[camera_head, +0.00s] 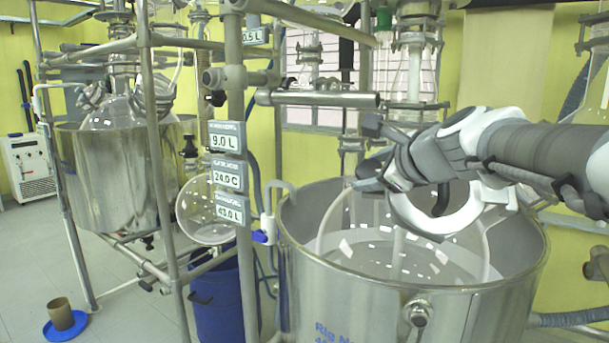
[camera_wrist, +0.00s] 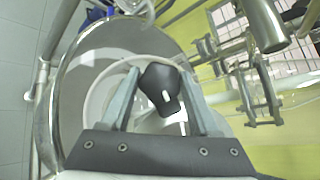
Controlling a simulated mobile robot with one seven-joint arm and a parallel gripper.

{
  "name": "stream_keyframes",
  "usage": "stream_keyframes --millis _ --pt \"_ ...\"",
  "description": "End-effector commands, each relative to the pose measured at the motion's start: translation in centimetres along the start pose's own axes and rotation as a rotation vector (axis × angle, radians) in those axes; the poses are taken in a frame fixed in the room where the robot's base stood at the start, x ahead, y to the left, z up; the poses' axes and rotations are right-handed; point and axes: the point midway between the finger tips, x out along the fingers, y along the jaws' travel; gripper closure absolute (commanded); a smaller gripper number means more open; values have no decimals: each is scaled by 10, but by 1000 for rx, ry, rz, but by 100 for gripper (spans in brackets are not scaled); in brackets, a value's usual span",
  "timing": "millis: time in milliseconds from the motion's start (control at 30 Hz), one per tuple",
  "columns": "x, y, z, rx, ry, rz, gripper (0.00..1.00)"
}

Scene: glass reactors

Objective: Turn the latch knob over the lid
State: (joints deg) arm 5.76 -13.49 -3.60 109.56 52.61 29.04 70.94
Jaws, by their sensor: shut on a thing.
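The latch knob (camera_wrist: 160,88) is a dark, rounded piece with a small white mark, between the two grey fingers in the wrist view. My gripper (camera_wrist: 158,73) is shut on it, one finger on each side. In the head view my gripper (camera_head: 369,163) is above the left-middle of the wide steel vessel (camera_head: 350,295), and the knob is hard to make out among its dark parts. A pale ring (camera_wrist: 97,85) lies beyond the fingers in the wrist view. I cannot tell exactly where the transparent lid ends against the vessel's interior.
A post with readout plates (camera_head: 227,174) stands left of the vessel, by a round glass piece (camera_head: 205,210). Pipes and glassware hang behind it. A second steel vessel (camera_head: 110,180) stands at the left. A blue drum (camera_head: 222,300) is below.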

Motion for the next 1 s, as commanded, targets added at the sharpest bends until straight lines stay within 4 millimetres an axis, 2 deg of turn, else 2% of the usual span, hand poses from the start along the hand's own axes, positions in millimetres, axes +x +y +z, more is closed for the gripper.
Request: stream_keyframes --millis 700,733,867,900,1000 --pt "0 -1 1 65 -1 -42 94" --pt "0 -1 1 65 -1 -42 35" --pt "0 0 0 64 -1 -41 11" --pt "0 0 0 64 -1 -41 8" --pt "0 0 0 64 0 -41 8"
